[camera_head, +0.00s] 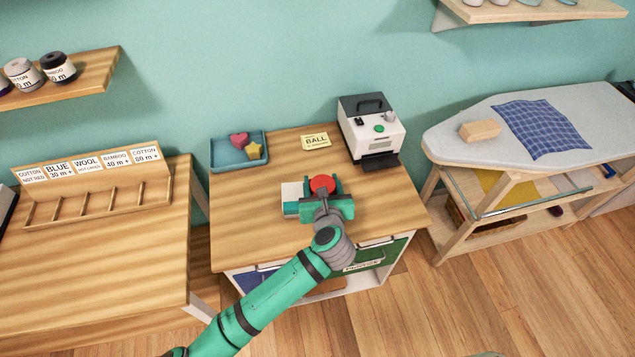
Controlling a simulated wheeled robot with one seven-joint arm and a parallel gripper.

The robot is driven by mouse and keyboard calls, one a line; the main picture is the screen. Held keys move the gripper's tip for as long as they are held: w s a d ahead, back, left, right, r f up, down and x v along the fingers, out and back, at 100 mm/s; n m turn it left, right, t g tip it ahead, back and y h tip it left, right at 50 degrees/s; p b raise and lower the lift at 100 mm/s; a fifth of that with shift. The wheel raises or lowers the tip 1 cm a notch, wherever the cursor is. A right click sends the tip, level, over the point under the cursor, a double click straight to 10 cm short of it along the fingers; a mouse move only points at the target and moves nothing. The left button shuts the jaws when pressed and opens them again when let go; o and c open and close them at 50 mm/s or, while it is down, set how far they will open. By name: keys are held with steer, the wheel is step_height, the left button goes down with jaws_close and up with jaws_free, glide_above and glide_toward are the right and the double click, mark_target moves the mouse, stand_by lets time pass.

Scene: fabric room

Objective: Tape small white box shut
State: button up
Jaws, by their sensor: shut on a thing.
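A small white box (291,191) is on the middle wooden table, partly hidden by my gripper. My gripper (322,196) is over the table, just right of the box. It is shut on a red round thing (322,184), which looks like a roll of tape. The red thing shows above the green jaws. I cannot tell whether it touches the box, nor whether the box's lid is closed.
A teal tray (240,163) with a pink heart and a yellow star stands at the back left. A "BALL" card (315,141) lies behind the gripper. A white machine (372,128) stands at the back right. The table's front right is clear.

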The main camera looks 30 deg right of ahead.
steer(key=shift+s+d+f, duration=0.1)
steer(key=shift+d, duration=0.15)
steer(key=shift+s+d, duration=0.1)
steer(key=shift+s+d, duration=0.35)
steer(key=shift+d, duration=0.5)
steer(key=shift+r, duration=3.15)
steer(key=shift+w+a, duration=0.1)
